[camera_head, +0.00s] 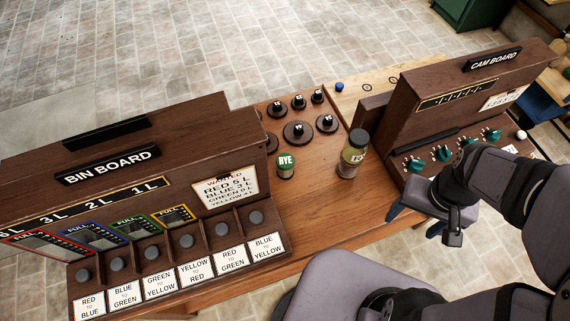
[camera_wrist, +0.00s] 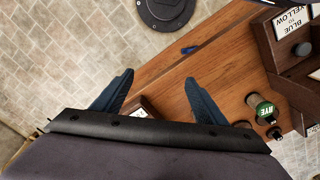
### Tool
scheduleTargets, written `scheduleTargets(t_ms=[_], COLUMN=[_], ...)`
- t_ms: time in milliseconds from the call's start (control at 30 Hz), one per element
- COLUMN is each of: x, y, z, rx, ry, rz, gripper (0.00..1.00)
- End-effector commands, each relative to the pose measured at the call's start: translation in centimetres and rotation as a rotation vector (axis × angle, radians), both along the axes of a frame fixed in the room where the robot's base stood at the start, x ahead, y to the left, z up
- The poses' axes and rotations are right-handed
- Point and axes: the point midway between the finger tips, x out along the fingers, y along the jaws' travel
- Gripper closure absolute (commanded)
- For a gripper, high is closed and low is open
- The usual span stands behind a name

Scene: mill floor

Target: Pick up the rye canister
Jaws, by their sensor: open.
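The rye canister (camera_head: 286,172) stands upright on the wooden table, right of the bin board, with a green RYE label on its top. In the wrist view a green RYE label shows on the canister (camera_wrist: 264,108) at the right, outside the jaws. My gripper (camera_head: 415,215) is open and empty near the front of the cam board, well to the right of the canister. In the wrist view my open gripper (camera_wrist: 158,78) has its two blue fingers spread apart, with table edge and floor behind them.
A dark-lidded jar (camera_head: 352,155) stands right of the canister. Several black knobs on round bases (camera_head: 298,131) sit behind it. The bin board (camera_head: 150,190) rises on the left, the cam board (camera_head: 460,90) on the right. Bare tabletop (camera_head: 312,215) lies in front of the canister.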

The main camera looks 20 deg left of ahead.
Motion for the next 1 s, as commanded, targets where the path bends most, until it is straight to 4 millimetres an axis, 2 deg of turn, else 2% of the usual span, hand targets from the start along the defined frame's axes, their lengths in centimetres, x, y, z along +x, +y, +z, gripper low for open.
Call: scheduleTargets(t_ms=[767, 867, 1000], x=[-0.1, -0.6, -2.5], y=[0.1, 0.7, 3.0], z=[-0.1, -0.4, -1.2], rx=[0.004, 0.026, 0.107], ry=[0.005, 0.036, 0.143], rz=[-0.004, -0.029, -0.124], gripper=[0.37, 0.37, 0.37])
